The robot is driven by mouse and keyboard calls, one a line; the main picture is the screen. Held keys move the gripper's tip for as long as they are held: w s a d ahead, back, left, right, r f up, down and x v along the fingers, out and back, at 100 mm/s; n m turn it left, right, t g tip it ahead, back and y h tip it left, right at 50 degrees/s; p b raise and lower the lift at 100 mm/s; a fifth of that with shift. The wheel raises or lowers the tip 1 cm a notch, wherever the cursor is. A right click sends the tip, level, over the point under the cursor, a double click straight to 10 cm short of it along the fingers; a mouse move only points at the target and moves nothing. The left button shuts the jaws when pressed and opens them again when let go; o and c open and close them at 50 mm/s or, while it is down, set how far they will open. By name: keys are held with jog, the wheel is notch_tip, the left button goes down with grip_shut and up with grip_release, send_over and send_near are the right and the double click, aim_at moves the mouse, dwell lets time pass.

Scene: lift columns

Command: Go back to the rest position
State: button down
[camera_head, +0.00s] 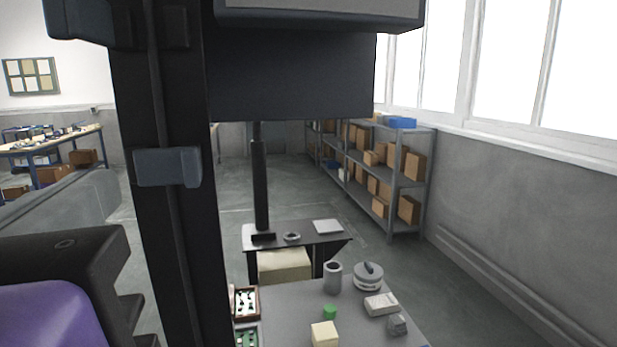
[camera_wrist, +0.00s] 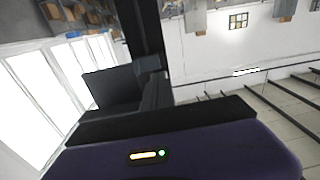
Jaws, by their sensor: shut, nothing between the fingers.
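My gripper (camera_wrist: 160,128) shows at the bottom of the wrist view as a purple body with a small yellow and green light and a dark bar along its upper edge. It is shut and nothing shows in it. The separate fingertips cannot be made out. In the head view a purple and black part of my arm fills the lower left corner, close to the camera and left of the dark column.
A grey workbench (camera_head: 290,305) holds a grey cup (camera_head: 332,277), a green cylinder (camera_head: 330,312), a cream block (camera_head: 324,335) and a round grey item (camera_head: 368,277). Behind it stands a small dark table (camera_head: 315,239). Shelves with boxes (camera_head: 433,180) line the right wall. The floor between is open.

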jog(key=shift+m+h, duration=0.3)
jog(key=shift+m, duration=0.2)
jog(key=w, duration=0.1)
jog(key=w+d, duration=0.1)
jog(key=w, duration=0.1)
jog(key=w+d, duration=0.1)
jog(key=shift+w+f, duration=0.4)
jog(key=shift+w+a+r, duration=0.1)
jog(key=shift+w, duration=0.45)
